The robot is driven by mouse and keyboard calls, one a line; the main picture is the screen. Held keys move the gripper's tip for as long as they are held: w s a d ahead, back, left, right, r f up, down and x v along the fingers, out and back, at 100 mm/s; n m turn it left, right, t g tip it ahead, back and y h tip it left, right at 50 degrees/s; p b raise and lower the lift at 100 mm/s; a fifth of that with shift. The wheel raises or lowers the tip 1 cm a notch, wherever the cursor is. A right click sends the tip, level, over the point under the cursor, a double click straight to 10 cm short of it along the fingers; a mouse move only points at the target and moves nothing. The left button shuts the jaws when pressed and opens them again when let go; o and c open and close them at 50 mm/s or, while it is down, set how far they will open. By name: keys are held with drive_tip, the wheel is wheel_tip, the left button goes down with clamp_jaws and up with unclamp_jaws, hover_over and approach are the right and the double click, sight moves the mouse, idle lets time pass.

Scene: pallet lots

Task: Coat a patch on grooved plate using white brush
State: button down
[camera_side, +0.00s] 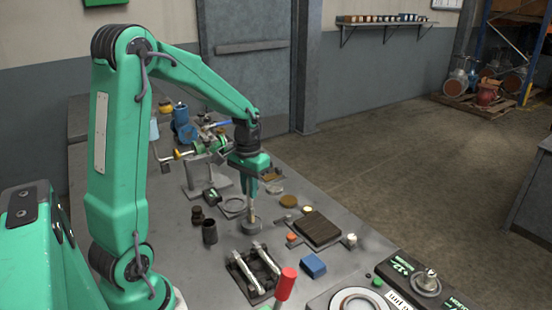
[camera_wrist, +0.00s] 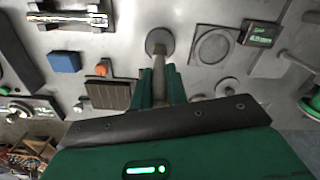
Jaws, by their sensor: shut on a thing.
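My gripper (camera_side: 255,188) is shut on the pale handle of the white brush (camera_side: 252,213), which stands about upright. The brush's lower end is at a round grey disc-like base (camera_side: 252,228) on the bench; its bristles cannot be made out. In the wrist view the handle (camera_wrist: 160,66) runs between my two green fingers (camera_wrist: 160,88) towards that grey round base (camera_wrist: 159,41). The dark brown grooved plate (camera_side: 318,230) lies flat to the right of the brush in the side view, apart from it. It also shows in the wrist view (camera_wrist: 110,94), left of my fingers.
A blue block (camera_side: 313,265), an orange knob (camera_side: 291,238) and a small pale cylinder (camera_side: 351,240) surround the plate. Dark cups (camera_side: 209,232) stand left of the brush. A fixture with two metal rods (camera_side: 254,270) and a red handle (camera_side: 286,282) are in front.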

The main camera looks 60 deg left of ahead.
drive_tip(key=shift+f, duration=0.4)
idle(1.4)
drive_tip(key=shift+r, duration=0.1)
drive_tip(key=shift+r, duration=3.5)
drive_tip(key=w+d+m, duration=0.2)
drive_tip(key=w+d, duration=0.1)
drive_tip(key=d, duration=0.5)
drive_tip(key=w+d+m, duration=0.2)
drive_tip(key=w+d, duration=0.1)
drive_tip(key=d, duration=0.5)
drive_tip(key=w+a+r, duration=0.1)
drive_tip(key=w+a, duration=0.5)
drive_tip(key=a, duration=0.3)
drive_tip(key=shift+a+r, duration=0.3)
drive_tip(key=shift+a, duration=0.1)
